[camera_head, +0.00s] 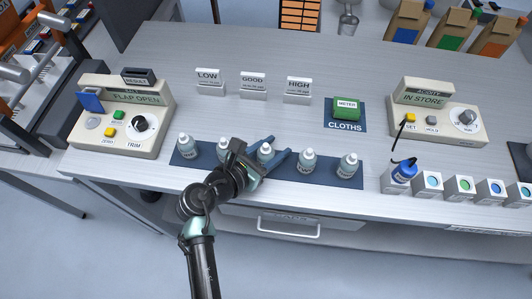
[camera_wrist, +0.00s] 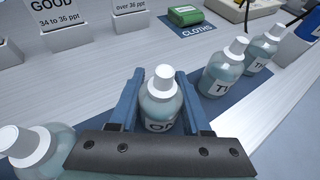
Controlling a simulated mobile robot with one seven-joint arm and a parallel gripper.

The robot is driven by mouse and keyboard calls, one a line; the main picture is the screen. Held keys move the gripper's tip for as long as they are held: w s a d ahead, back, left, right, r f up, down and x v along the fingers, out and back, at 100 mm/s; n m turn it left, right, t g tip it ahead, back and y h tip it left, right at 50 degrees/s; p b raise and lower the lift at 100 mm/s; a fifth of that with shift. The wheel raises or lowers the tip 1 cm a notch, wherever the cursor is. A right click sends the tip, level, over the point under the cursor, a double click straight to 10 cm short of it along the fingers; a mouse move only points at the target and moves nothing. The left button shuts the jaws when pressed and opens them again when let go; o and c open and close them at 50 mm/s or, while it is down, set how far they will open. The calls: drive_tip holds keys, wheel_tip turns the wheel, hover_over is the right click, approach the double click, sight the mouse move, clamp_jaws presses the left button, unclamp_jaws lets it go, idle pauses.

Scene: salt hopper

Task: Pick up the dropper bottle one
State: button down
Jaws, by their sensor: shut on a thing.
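Several small dropper bottles with white caps stand in a row on a dark blue mat (camera_head: 340,183) at the table's front edge. My gripper (camera_head: 267,158) has its blue fingers on both sides of the middle bottle (camera_head: 265,153).
Neighbouring bottles stand close on the left (camera_head: 223,148) and right (camera_head: 308,161). Consoles stand at left (camera_head: 120,115) and right (camera_head: 435,110).

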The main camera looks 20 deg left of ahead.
wheel_tip(320, 180, up, 10)
drive_tip(key=p, duration=0.1)
idle(0.4)
